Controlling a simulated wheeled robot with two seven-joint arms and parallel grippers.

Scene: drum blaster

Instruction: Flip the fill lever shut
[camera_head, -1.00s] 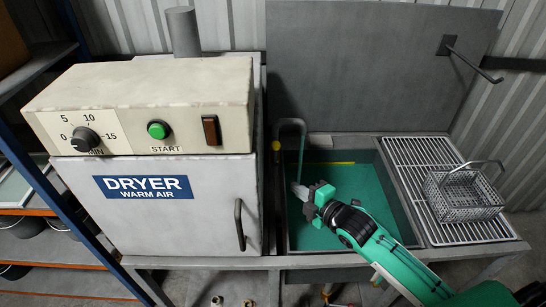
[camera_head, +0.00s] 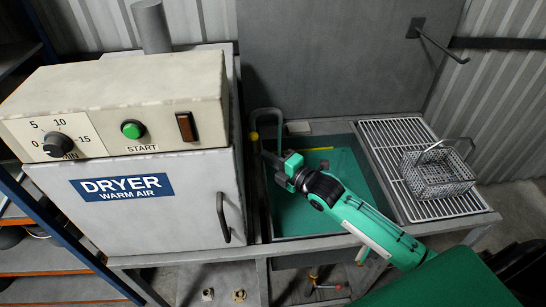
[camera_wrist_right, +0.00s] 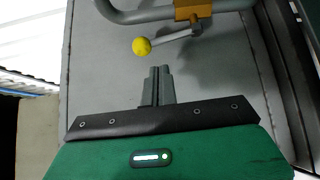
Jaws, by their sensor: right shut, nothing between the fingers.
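The fill lever (camera_wrist_right: 172,38) is a grey rod ending in a yellow ball. In the right wrist view it runs from an orange valve body (camera_wrist_right: 193,10) on a grey pipe. In the head view the right gripper (camera_head: 268,157) reaches over the tank's left side. My left gripper is out of view.
The tank (camera_head: 327,233) holds green liquid, with a bent pipe (camera_head: 268,111) at its back left. The dryer (camera_head: 160,215) stands close on the left. A wire basket (camera_head: 437,175) sits on the rack (camera_head: 383,137) at right.

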